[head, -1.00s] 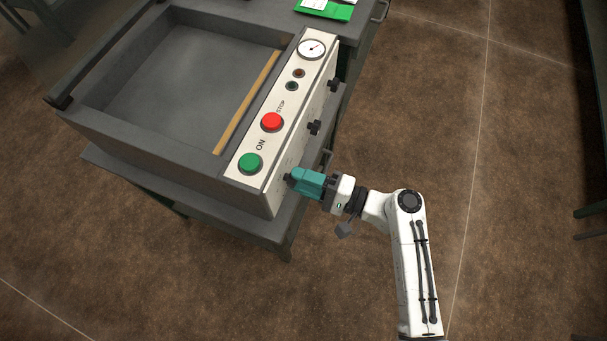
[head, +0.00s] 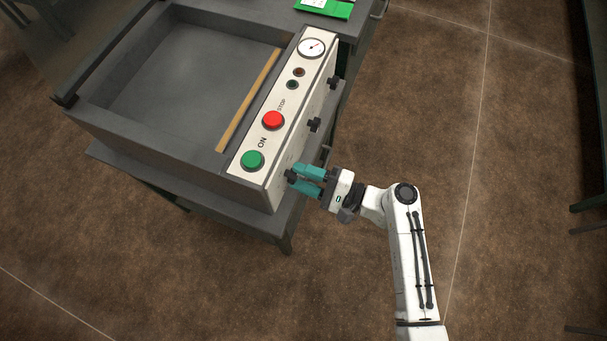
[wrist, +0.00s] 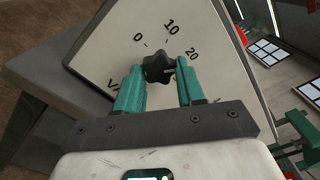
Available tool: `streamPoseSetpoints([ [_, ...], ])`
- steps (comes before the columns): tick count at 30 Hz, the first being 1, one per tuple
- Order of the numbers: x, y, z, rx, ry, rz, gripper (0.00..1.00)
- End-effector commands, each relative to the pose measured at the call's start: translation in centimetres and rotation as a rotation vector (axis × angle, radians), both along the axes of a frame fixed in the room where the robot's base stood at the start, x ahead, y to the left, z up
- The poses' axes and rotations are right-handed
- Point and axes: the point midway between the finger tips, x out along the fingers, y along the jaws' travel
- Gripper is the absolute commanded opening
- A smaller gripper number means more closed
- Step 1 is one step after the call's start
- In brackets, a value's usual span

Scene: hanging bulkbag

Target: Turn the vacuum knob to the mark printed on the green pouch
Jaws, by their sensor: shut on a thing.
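The vacuum knob (wrist: 157,66) is black and star-shaped. It sits on a pale panel printed with 0, 10 and 20, and lettering starting with V. A small light line shows on the knob's lower right; I cannot tell its exact reading. My gripper (wrist: 159,72) has one teal finger on each side of the knob and is shut on it. In the head view, my gripper (head: 296,179) is at the near end of the machine's side panel, and the knob (head: 290,175) shows at its tips. The green pouch (head: 338,11) has a white label, cut off and unreadable.
The grey machine (head: 110,140) has a white top strip with a green ON button (head: 252,160), a red STOP button (head: 272,120) and a gauge (head: 312,47). Two more black knobs (head: 314,125) (head: 333,83) stick out farther along the side.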

Motion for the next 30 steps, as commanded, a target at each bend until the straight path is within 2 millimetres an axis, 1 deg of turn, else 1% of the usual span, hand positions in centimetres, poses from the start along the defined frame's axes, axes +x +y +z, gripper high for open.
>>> streamPoseSetpoints([
  [2,0.1,-0.1,-0.1,-0.002,0.001,-0.004,0.08],
  [3,0.1,-0.1,-0.1,-0.002,0.001,-0.004,0.4],
  [10,0.0,-0.1,-0.1,-0.001,0.001,-0.003,0.62],
  [11,0.0,-0.1,-0.1,-0.001,-0.001,-0.002,0.64],
  [17,0.0,0.0,0.0,-0.001,-0.001,-0.001,0.64],
  [20,-0.1,-0.4,-0.1,-0.001,0.0,-0.002,0.64],
  [23,-0.4,-1.4,-0.2,-0.001,0.0,-0.004,0.64],
  [26,-1.1,-3.1,-0.3,-0.002,0.001,-0.005,0.64],
  [30,-2.0,-5.8,-0.3,-0.002,-0.001,-0.006,0.64],
])
